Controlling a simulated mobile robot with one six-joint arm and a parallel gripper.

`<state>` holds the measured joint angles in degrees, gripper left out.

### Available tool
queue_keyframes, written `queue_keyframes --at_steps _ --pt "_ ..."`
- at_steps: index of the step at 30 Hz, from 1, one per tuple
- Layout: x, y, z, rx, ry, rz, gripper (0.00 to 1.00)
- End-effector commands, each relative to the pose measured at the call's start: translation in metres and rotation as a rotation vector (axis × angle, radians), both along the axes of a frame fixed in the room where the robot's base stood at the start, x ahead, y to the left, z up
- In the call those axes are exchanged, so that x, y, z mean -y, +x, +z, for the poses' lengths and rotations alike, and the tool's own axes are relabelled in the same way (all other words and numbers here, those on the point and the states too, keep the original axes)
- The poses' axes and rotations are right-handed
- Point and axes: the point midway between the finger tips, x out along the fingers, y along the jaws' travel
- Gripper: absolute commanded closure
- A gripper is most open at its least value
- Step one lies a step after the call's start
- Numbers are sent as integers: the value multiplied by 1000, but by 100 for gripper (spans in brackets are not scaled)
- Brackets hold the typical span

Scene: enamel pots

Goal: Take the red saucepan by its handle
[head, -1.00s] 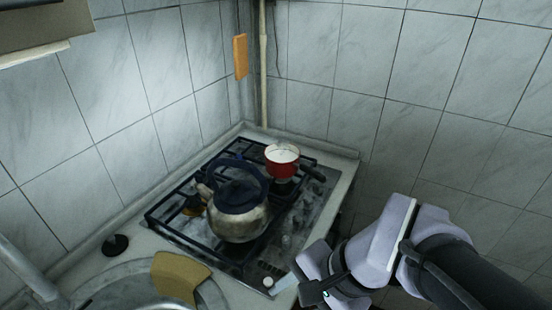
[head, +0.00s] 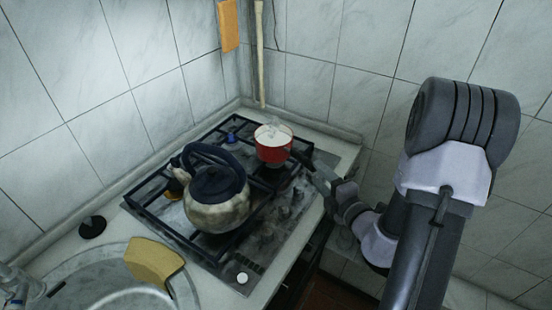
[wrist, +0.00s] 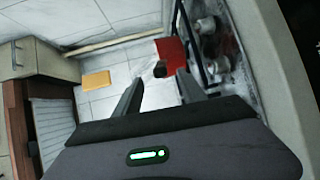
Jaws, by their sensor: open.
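The red saucepan (head: 270,152), white inside, stands on the back right of the stove (head: 262,245). Its dark handle points right, toward my gripper (head: 322,176). My gripper is open at the stove's right edge, close to the handle's end. In the wrist view the red saucepan (wrist: 172,50) lies beyond my fingertips. The dark end of its handle (wrist: 160,70) shows between the two open fingers of my gripper (wrist: 157,82), not clasped. In the head view the handle and fingers run together, so the exact gap is unclear.
A metal kettle (head: 215,207) with a dark lid and handle stands on the stove in front of the saucepan. Tiled walls close the corner behind. A yellow piece (head: 155,264) lies by the sink. An orange board (head: 228,25) hangs on the wall.

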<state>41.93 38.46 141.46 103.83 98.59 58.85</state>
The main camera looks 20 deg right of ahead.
Motion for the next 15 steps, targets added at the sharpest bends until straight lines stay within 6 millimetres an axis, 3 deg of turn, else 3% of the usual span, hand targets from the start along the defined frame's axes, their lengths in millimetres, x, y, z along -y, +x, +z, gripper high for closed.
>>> queue_keyframes --at_steps 3,8,15 --pt "-3 24 -2 2 -1 3 52" --pt "-5 40 -5 1 -1 3 52" --pt "-13 82 -14 0 -2 4 52"
